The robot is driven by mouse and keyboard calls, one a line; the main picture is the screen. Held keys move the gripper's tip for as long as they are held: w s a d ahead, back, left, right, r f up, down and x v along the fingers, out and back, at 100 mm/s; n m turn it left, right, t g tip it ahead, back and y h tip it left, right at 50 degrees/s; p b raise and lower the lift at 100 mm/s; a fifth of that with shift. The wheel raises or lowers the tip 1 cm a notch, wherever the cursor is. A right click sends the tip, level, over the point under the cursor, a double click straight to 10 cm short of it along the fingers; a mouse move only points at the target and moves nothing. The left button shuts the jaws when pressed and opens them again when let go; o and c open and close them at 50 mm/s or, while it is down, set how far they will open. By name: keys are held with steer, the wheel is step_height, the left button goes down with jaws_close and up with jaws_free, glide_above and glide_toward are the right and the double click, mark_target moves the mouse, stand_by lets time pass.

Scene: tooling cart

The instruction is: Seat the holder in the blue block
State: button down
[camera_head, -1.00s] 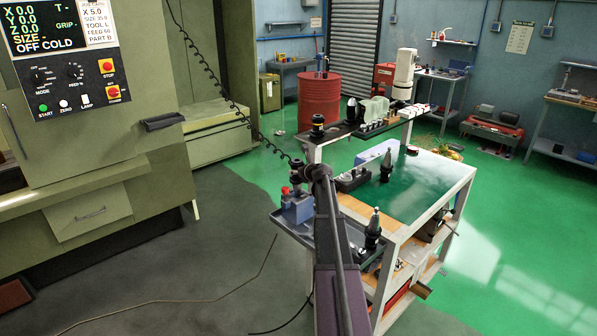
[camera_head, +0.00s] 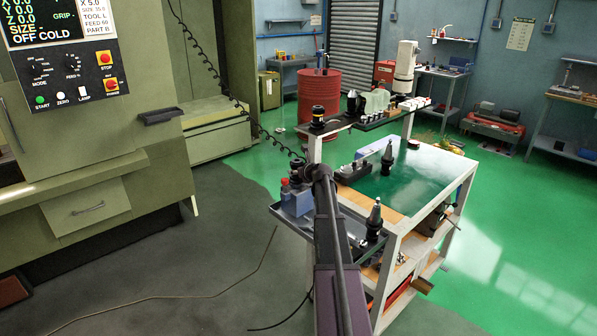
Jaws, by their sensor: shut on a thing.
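The blue block (camera_head: 297,203) sits on the grey side tray at the cart's left end. My arm reaches up the middle of the picture. My gripper (camera_head: 298,174), small and dark beyond my arm's end, is right above the block. It is shut on the holder, which is mostly hidden by the gripper and arm. I cannot tell whether the holder touches the block. Another black holder with a silver cone (camera_head: 375,216) stands upright at the tray's right part. A third cone-tipped holder (camera_head: 387,160) stands on the green cart top.
A small red-topped item (camera_head: 285,183) is close left of the gripper. A raised shelf (camera_head: 345,126) with several tools spans the cart's back. A dark rack (camera_head: 352,171) sits on the cart top.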

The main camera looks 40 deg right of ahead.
steer(key=shift+f+b, duration=0.85)
steer(key=shift+f, duration=0.1)
steer(key=shift+f, duration=0.1)
stand_by(0.5)
jaws_free()
steer(key=shift+s+f, duration=0.1)
stand_by(0.6)
steer(key=shift+s, duration=0.1)
